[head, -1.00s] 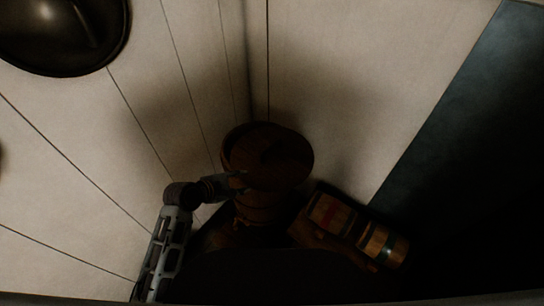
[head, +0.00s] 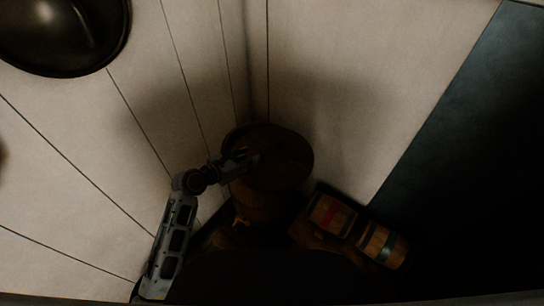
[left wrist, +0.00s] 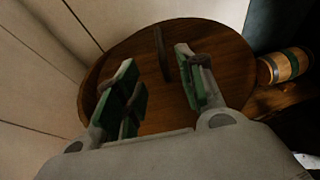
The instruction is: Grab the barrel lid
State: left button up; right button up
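The barrel lid (head: 290,172) is a round, dark wooden disc on top of a barrel (head: 258,207) in the corner. It fills the middle of the left wrist view (left wrist: 222,62), with a thin dark handle (left wrist: 161,50) standing up from it. My left gripper (head: 250,158) is over the left part of the lid. In the left wrist view its two green-padded fingers (left wrist: 156,62) are apart, with the handle ahead of and between their tips. I cannot tell whether either finger touches the lid. My right gripper is not in view.
Two small banded kegs, one with a red mark (head: 330,213) and one with a dark green band (head: 382,246), lie right of the barrel. Pale plank walls meet close behind it. A dark round object (head: 62,35) is at upper left. The lower right is very dark.

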aim_at(268, 149)
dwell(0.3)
pick_arm(q)
jog(key=shift+b+x, duration=0.3)
jog(key=shift+x, duration=3.7)
jog(key=shift+w+d+f, duration=0.15)
jog(key=shift+w+d, duration=0.05)
jog(key=shift+x, duration=2.55)
jog(key=shift+d, duration=0.1)
jog(key=shift+c, duration=0.5)
grip_shut()
